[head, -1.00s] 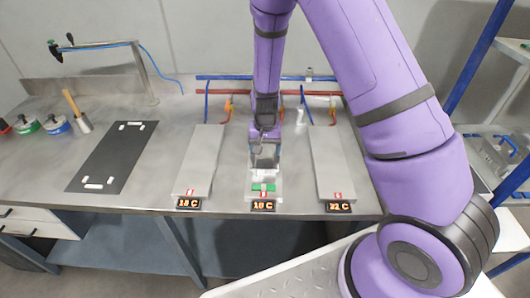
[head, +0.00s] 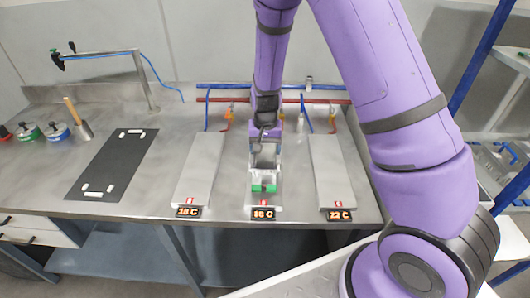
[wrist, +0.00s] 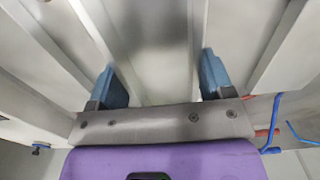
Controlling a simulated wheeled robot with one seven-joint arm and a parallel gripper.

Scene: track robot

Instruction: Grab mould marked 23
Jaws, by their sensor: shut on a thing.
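A pale mould with a green block (head: 263,188) on its near end is at the middle plate (head: 262,210). My gripper (head: 264,168) reaches down from behind and is shut on it. In the wrist view, my blue fingers (wrist: 162,78) stand on either side of a blurred pale grey body (wrist: 160,40), with long light bars beyond. I cannot read any number on the mould. The gripper hides much of the mould and the plate under it, so I cannot tell the height of any gap.
Similar grey plates lie left (head: 202,165) and right (head: 330,165), with lit temperature displays in front. A black mat (head: 112,165) lies further left. Tins (head: 57,132) and a wooden-handled tool (head: 77,115) stand at the far left. Pipes and hoses run behind.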

